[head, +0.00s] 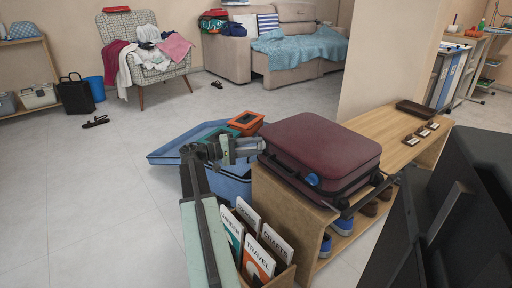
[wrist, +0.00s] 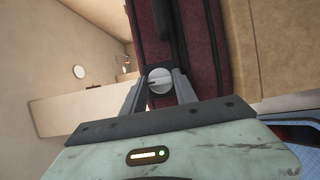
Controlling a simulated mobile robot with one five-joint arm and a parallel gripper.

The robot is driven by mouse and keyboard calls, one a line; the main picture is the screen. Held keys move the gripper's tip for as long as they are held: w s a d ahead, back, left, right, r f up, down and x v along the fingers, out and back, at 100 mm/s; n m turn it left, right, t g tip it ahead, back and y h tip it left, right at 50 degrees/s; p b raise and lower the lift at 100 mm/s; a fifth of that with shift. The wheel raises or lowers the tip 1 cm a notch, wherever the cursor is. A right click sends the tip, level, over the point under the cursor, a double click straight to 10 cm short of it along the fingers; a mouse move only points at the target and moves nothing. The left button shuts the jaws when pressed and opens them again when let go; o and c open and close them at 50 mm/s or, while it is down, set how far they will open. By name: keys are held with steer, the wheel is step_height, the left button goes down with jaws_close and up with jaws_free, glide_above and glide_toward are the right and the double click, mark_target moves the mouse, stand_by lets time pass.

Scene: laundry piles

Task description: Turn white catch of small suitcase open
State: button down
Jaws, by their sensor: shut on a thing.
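The small suitcase (head: 322,146) is maroon with dark trim and lies flat and closed on the wooden bench. A round white catch (wrist: 159,76) with a dark line across it shows on its side in the wrist view. My gripper (wrist: 160,88) is shut on this catch, one finger on each side of it. In the head view my gripper (head: 259,145) meets the left end of the suitcase, and the catch is hidden there. The dark handle (wrist: 164,18) shows above the catch in the wrist view.
The wooden bench (head: 402,152) has a dark tray (head: 417,109) and several small dark items on top, with shoes beneath. A box of magazines (head: 262,257) stands at its near end. Blue bins and an orange box (head: 246,122) lie left.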

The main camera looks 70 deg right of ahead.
stand_by(0.3)
steer(key=c, duration=1)
jaws_free()
steer(key=shift+o, duration=0.2)
steer(key=v, duration=0.7)
steer(key=shift+w+a, duration=0.2)
steer(key=shift+w, duration=0.15)
